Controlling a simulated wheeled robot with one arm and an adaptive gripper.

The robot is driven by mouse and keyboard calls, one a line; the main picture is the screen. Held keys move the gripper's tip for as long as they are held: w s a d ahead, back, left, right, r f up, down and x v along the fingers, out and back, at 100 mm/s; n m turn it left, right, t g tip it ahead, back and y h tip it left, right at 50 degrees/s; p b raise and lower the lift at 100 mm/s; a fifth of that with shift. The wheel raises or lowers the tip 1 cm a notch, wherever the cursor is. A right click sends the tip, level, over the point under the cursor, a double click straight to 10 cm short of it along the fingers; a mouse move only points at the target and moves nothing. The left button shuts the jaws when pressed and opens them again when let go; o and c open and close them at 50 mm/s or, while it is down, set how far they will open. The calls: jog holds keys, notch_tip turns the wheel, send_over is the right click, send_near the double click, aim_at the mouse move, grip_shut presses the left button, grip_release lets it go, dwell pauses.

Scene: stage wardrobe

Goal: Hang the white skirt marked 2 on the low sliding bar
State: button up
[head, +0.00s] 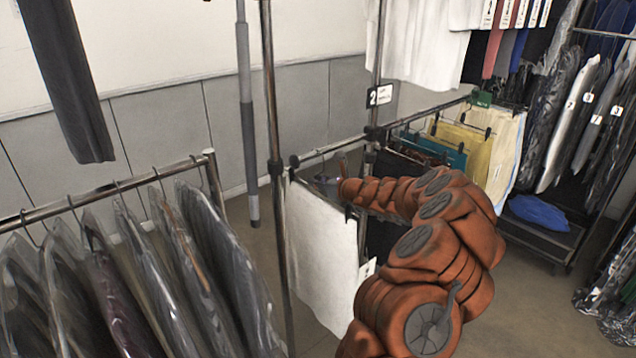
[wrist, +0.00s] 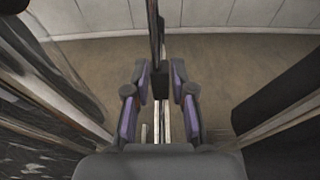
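A white skirt (head: 320,250) hangs at the near left end of the low bar (head: 425,114) in the head view. A small white tag (head: 367,269) shows at its right edge; its mark is not readable. Its top edge is clipped to a hanger, and the hook is partly hidden. My gripper (head: 333,184) is just above the skirt at its hanger, close beneath the bar. In the wrist view the purple-padded fingers (wrist: 159,82) stand apart, with a dark narrow piece and pale strips between them. Whether the hook rests on the bar is not clear.
Black, teal and yellow garments (head: 464,150) hang farther along the bar. A sign reading 2 (head: 379,95) is on the upright. A rail of bagged clothes (head: 130,270) stands at the left. A grey pole (head: 247,120) hangs near the front upright. Bare floor (head: 245,240) lies between.

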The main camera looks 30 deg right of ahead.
jog(key=o, duration=0.3)
jog(key=shift+v, duration=6)
